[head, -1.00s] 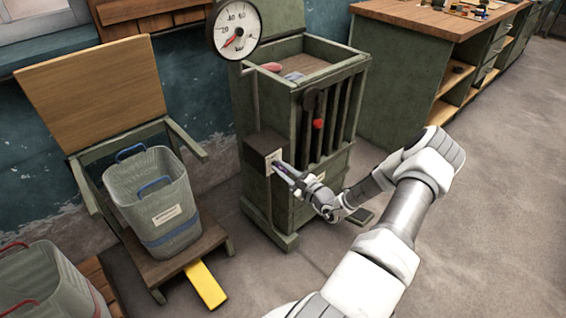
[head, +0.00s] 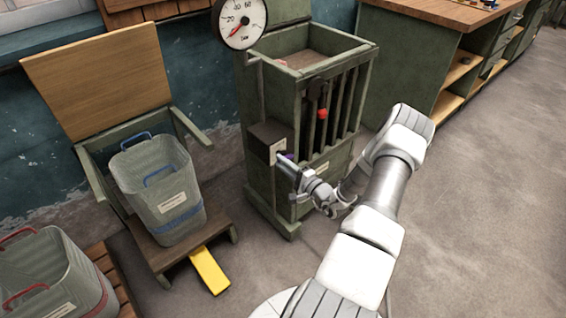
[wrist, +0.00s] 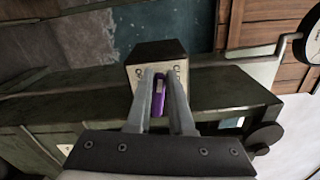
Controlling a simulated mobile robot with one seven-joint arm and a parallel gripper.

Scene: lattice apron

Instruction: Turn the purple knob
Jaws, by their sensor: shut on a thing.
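The purple knob (wrist: 159,92) sits on the face of a small dark box (wrist: 158,53) with a pale label plate. In the wrist view my gripper (wrist: 160,80) has its two fingers on either side of the knob, shut on it. In the head view the dark box (head: 268,142) is fixed to the left side of the green slatted cabinet. There the knob (head: 287,156) shows only as a bit of purple beside my gripper (head: 283,161), which hides most of it.
A round gauge (head: 240,24) stands above the green cabinet (head: 318,165). A red-tipped lever (head: 322,113) hangs on its slatted front. A grey basket (head: 160,190) sits on a wooden chair-like stand to the left, with a yellow pedal (head: 210,270) below. Open floor lies right.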

